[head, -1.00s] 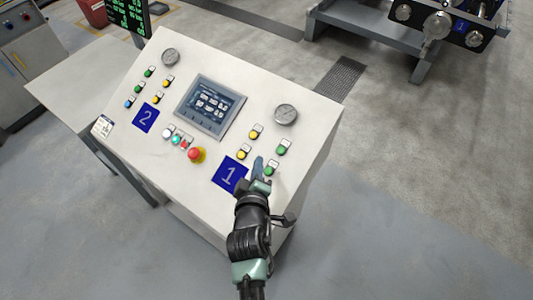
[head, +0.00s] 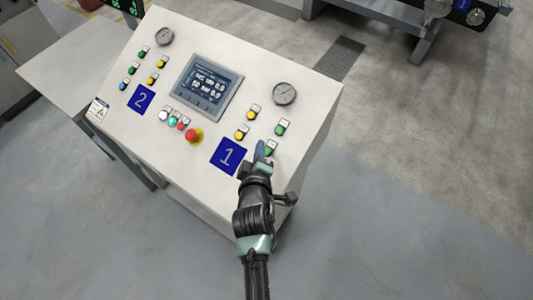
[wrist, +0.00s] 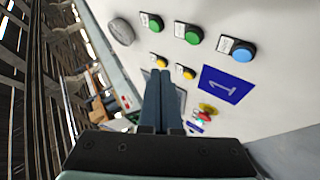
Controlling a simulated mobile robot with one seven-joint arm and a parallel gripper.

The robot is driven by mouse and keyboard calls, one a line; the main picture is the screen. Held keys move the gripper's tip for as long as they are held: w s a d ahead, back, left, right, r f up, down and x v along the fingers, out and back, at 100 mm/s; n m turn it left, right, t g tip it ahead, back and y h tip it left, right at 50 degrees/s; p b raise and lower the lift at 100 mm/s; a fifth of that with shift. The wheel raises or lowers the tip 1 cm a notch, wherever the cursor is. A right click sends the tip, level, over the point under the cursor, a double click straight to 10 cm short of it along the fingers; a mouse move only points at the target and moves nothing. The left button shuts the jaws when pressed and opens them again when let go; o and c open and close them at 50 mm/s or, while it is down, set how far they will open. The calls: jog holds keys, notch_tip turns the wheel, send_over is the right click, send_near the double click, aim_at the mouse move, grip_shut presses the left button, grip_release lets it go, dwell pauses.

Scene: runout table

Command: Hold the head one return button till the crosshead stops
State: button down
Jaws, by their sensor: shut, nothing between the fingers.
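The sloped control panel (head: 215,45) carries a blue plate marked 1 (head: 228,156). Near it are two yellow buttons (head: 241,132) and two green buttons (head: 281,128). The wrist view also shows this group's blue button (wrist: 241,52), hidden behind my arm in the head view. The button labels are too small to read, so I cannot tell which is the return. My gripper (head: 260,148) is shut and empty, its tips between the lower yellow and lower green buttons in the head view. In the wrist view its fingers (wrist: 161,78) overlap the yellow buttons' edge; contact is unclear. The crosshead is not identifiable.
A red emergency stop (head: 193,135) stands left of plate 1. A screen (head: 207,85) and a gauge (head: 284,93) lie farther up. A second button group sits by plate 2 (head: 140,98). The floor right of the panel is clear.

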aim_at(267, 151)
jog(key=shift+w+d+f+b, duration=0.25)
jog(key=shift+f+b, duration=0.25)
jog(key=shift+f, duration=0.3)
jog(key=shift+w+d+f+b, duration=0.25)
jog(key=shift+f+b, duration=0.2)
jog(key=shift+f, duration=0.3)
jog(key=shift+w+d+f+b, duration=0.15)
jog(key=shift+w+f+b, duration=0.3)
jog(key=shift+f, duration=0.35)
jog(key=shift+s, duration=0.1)
jog(key=shift+f, duration=0.1)
jog(key=shift+d+f+b, duration=0.1)
jog(key=shift+f+b, duration=0.15)
jog(key=shift+b, duration=0.05)
